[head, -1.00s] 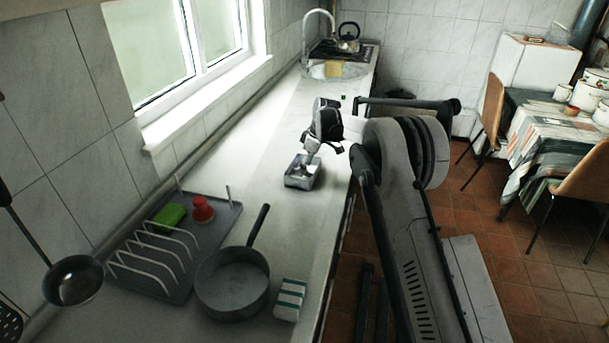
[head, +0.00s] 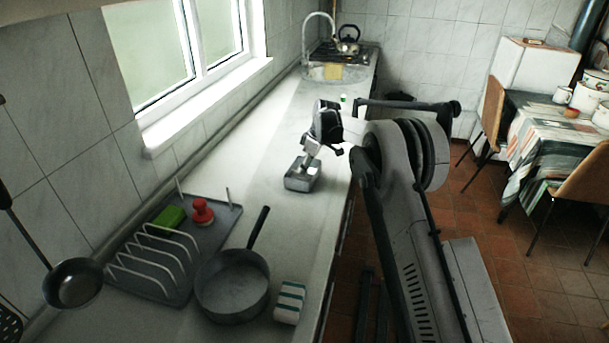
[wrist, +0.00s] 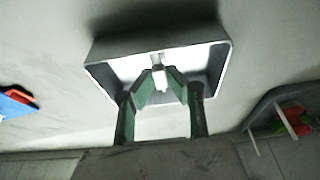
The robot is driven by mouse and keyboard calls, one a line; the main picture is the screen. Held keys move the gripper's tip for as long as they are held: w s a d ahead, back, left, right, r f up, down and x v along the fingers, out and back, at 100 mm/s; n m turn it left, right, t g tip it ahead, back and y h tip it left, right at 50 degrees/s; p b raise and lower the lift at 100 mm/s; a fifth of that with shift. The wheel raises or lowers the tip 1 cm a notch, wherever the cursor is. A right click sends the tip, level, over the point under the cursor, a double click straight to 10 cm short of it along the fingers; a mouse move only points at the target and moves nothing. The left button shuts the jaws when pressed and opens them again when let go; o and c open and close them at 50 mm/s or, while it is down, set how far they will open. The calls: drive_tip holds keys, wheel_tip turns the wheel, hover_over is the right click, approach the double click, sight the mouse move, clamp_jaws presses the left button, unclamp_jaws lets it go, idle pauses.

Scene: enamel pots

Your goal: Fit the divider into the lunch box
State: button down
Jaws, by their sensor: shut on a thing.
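The lunch box (head: 301,185) is a small open grey metal box on the counter, near its front edge. In the wrist view its outer wall (wrist: 135,45) and pale rim show around a bright interior. My gripper (head: 310,152) is directly over the box, pointing down. In the wrist view my gripper (wrist: 160,76) has its greenish fingers closed together on a small, pale, thin piece, the divider (wrist: 161,84). Most of the divider is hidden by the fingers. I cannot tell whether it touches the box walls or floor.
A grey pan (head: 232,285), a sponge (head: 290,302) and a dish rack (head: 150,262) with a green block (head: 170,216) and red item (head: 201,212) are nearer on the counter. A sink (head: 336,72) lies beyond the box.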

drive_tip(key=shift+r+p, duration=0.45)
drive_tip(key=shift+r, duration=1.75)
drive_tip(key=shift+r, duration=0.1)
